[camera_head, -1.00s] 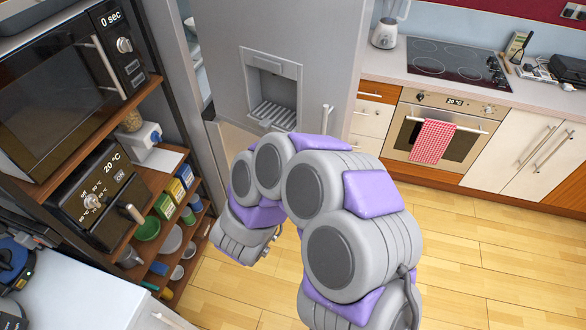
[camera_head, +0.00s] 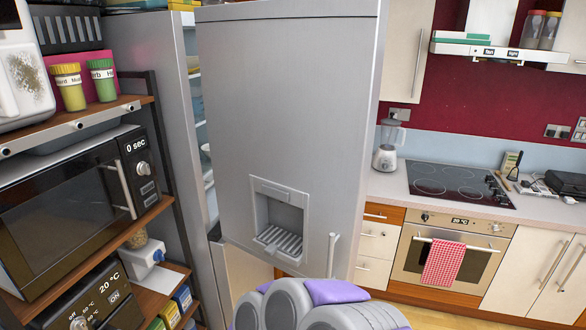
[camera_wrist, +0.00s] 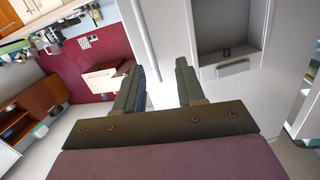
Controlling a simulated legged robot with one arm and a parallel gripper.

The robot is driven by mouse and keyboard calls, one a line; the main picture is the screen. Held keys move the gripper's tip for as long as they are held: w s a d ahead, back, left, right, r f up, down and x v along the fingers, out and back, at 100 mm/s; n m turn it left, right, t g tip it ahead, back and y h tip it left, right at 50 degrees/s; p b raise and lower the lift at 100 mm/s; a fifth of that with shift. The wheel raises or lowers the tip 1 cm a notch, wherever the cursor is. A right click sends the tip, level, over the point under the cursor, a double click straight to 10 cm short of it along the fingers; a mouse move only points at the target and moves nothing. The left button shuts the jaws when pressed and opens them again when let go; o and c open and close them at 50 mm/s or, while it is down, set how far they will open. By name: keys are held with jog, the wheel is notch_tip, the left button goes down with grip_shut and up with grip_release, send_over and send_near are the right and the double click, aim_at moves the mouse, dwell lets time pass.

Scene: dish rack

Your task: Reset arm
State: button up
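My arm shows only at the bottom middle of the head view, as grey and purple links; my gripper itself is out of that view. In the wrist view my gripper (camera_wrist: 158,85) has its two dark fingers spread apart, with nothing between them. Beyond the fingers is the light grey fridge door (camera_wrist: 215,18), which also fills the middle of the head view (camera_head: 285,100). The door stands open, with shelves visible behind its left edge.
A shelf unit with a microwave (camera_head: 75,210) and a toaster oven (camera_head: 95,305) stands close at left. The oven (camera_head: 450,258) with a red checked towel (camera_head: 444,262) and the stove top (camera_head: 455,183) are at right. A blender (camera_head: 388,148) stands on the counter.

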jog(key=w+a+r+n+g+y+b, duration=0.1)
jog(key=w+a+g+y, duration=0.1)
jog(key=a+y, duration=0.5)
jog(key=s+r+n+g+y+b, duration=0.1)
jog(key=s+r+n+g+y, duration=0.3)
jog(key=s, duration=0.4)
jog(key=s+d+f+g+h+b, duration=0.1)
jog(key=s+d+g, duration=0.4)
jog(key=s+d, duration=0.5)
jog(key=s+d+f+n+g+h+b, duration=0.1)
jog(key=s+d+g, duration=0.4)
jog(key=s+d, duration=0.5)
jog(key=s+h, duration=0.1)
jog(key=s, duration=0.7)
jog(key=shift+d+f+g+h, duration=0.3)
jog(key=shift+d+f+g, duration=0.05)
jog(key=shift+g, duration=0.05)
jog(key=shift+w, duration=0.1)
